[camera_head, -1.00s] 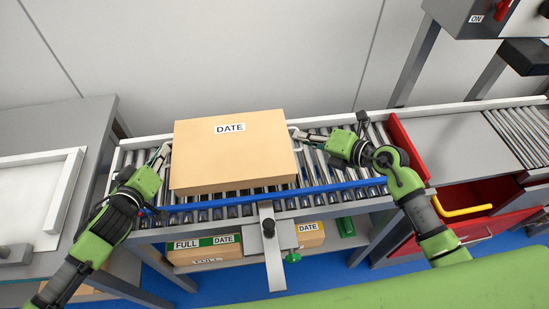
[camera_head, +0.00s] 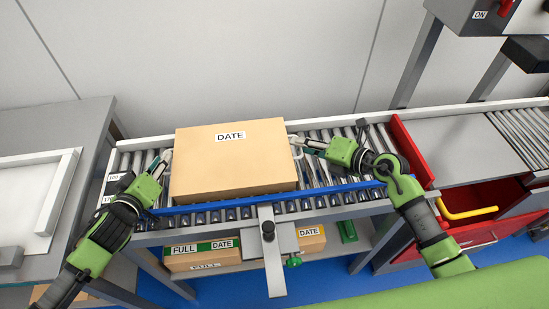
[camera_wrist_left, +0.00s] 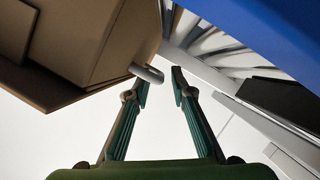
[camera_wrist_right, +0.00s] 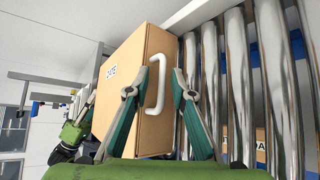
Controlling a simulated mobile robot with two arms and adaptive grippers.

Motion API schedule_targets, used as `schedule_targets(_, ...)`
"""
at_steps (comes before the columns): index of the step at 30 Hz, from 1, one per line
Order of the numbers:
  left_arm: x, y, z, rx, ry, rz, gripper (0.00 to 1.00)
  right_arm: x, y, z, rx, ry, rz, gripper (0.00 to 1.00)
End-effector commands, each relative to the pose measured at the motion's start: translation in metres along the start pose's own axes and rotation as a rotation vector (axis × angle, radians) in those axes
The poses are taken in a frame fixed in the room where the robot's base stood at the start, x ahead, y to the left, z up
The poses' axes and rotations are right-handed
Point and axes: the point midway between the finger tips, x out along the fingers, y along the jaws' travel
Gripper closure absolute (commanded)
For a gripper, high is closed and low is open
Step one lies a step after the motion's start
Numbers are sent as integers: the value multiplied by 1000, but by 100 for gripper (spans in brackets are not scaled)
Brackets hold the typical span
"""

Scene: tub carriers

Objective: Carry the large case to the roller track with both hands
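The large case (camera_head: 235,165), a tan box with a DATE label, sits on the roller track (camera_head: 218,215), behind its blue front rail. My left gripper (camera_head: 163,163) is at the case's left side. In the left wrist view its fingers (camera_wrist_left: 160,80) are apart and empty, with the white handle (camera_wrist_left: 147,73) by one fingertip. My right gripper (camera_head: 299,146) is at the case's right side. In the right wrist view its fingers (camera_wrist_right: 158,82) are apart, with the white handle (camera_wrist_right: 157,85) showing between them, not clamped. The case's underside is hidden in the head view.
A red divider (camera_head: 408,150) stands on the track to the right. A lower shelf holds smaller boxes (camera_head: 205,255) marked FULL and DATE. A grey bench with a white tray (camera_head: 45,200) is at the left. A red drawer with a yellow handle (camera_head: 468,213) is at the right.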

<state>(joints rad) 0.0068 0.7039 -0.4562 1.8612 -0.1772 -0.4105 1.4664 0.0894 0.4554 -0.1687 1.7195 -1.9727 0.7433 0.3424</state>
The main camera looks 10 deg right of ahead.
Motion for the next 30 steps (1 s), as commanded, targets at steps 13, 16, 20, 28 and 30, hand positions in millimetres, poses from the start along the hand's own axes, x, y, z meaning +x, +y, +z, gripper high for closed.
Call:
schedule_targets(13,-43,0,2,-2,-3,1,77,1,1,-1,0,2,2,77)
schedule_targets(16,-56,0,2,-1,-2,1,77,0,1,-1,0,2,2,77)
schedule_targets(20,-69,0,1,-1,-2,0,77,0,1,-1,0,2,2,77)
schedule_targets(28,-80,0,0,1,0,0,77,-3,0,-1,1,1,0,77)
schedule_targets(30,-81,0,0,1,0,0,77,-10,-1,0,0,1,-1,77)
